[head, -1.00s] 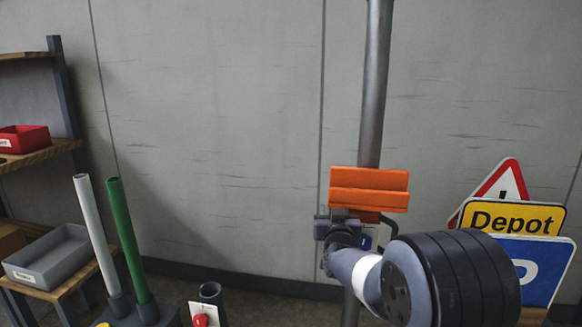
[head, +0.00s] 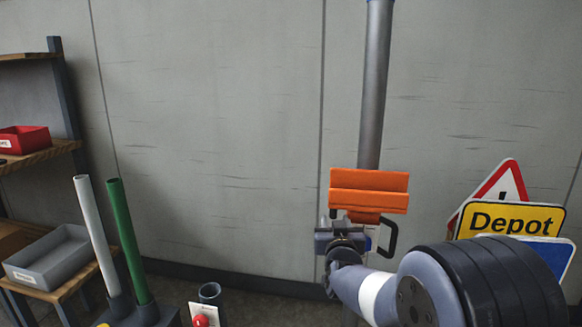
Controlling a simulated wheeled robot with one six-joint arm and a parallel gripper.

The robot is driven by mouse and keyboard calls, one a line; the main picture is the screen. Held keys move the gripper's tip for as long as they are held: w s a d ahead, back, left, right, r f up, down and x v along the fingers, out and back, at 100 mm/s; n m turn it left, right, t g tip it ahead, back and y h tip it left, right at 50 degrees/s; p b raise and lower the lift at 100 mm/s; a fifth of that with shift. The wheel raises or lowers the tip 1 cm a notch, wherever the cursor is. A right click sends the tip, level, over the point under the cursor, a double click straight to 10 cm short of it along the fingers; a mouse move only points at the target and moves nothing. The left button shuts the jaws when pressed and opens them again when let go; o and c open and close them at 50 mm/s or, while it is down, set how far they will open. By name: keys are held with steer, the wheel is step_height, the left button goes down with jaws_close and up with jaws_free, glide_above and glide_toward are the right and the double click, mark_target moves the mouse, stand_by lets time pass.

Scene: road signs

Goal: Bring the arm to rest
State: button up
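My arm reaches in from the lower right. My gripper (head: 340,233) points away toward the wall, just below an orange block (head: 368,192) on a tall grey pole (head: 375,90). A black loop handle (head: 391,236) hangs at the block's lower right, beside the gripper. The gripper's fingers are small and dark. I cannot tell whether they are open or shut, or whether they touch the block. My wrist and forearm hide the pole's lower part.
At right lean a red-edged triangle sign (head: 504,182), a yellow Depot sign (head: 510,218) and a blue sign (head: 553,250), partly behind my arm. At left stand a white tube (head: 95,235), a green tube (head: 128,240) and shelving with a red bin (head: 25,139) and grey bin (head: 50,257).

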mark_target(334, 214)
steer(key=w, duration=0.5)
steer(key=shift+w+d+f, duration=0.1)
steer(key=shift+w+d, duration=0.05)
steer(key=shift+w, duration=0.2)
steer(key=shift+s+d, duration=0.65)
steer(key=shift+s, duration=0.25)
